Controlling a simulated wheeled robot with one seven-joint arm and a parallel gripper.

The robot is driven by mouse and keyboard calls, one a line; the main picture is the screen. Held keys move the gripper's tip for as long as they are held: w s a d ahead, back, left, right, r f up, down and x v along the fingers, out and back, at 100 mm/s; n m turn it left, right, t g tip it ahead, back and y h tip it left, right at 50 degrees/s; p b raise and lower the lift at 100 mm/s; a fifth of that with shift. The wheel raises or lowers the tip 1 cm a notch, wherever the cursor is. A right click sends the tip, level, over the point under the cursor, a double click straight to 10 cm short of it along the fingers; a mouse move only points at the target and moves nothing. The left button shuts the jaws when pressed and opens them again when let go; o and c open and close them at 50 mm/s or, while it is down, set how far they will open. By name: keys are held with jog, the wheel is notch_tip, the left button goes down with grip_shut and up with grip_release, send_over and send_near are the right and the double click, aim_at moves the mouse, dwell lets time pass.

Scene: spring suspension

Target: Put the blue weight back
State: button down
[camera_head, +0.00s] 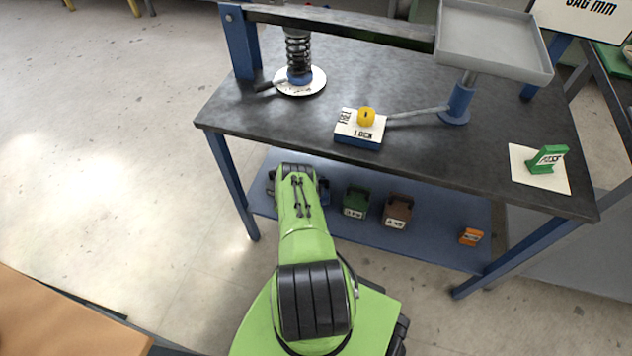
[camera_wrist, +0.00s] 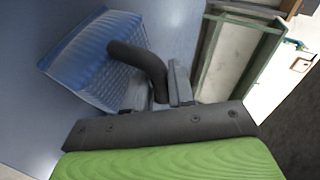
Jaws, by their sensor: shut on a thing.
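The blue weight (camera_wrist: 95,60), a ribbed block with a curved black handle (camera_wrist: 140,62), is at the upper left in the wrist view. My gripper (camera_wrist: 170,88) is shut on the handle. In the head view a small part of the blue weight (camera_head: 325,192) shows beside my arm at the left end of the blue lower shelf (camera_head: 440,225). My arm hides the rest of the weight and most of the gripper there. I cannot tell whether the weight touches the shelf.
A green weight (camera_head: 355,201) and a brown weight (camera_head: 397,210) stand to the right, with an orange block (camera_head: 471,237) farther along. The dark tabletop (camera_head: 420,165) above carries a spring (camera_head: 298,50), a lock block (camera_head: 360,130), a raised grey tray (camera_head: 492,40) and a green marker (camera_head: 547,159).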

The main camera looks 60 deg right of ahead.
jog(key=shift+d+r, duration=0.2)
jog(key=shift+r, duration=0.05)
jog(key=c, duration=1.4)
grip_release()
jog(key=shift+a+f, duration=0.2)
jog(key=shift+f, duration=0.1)
jog(key=o, duration=0.4)
jog(key=shift+o, duration=0.2)
jog(key=shift+r, duration=0.1)
jog(key=p+v, duration=0.9)
jog(key=v, duration=0.3)
jog(key=shift+s, duration=0.1)
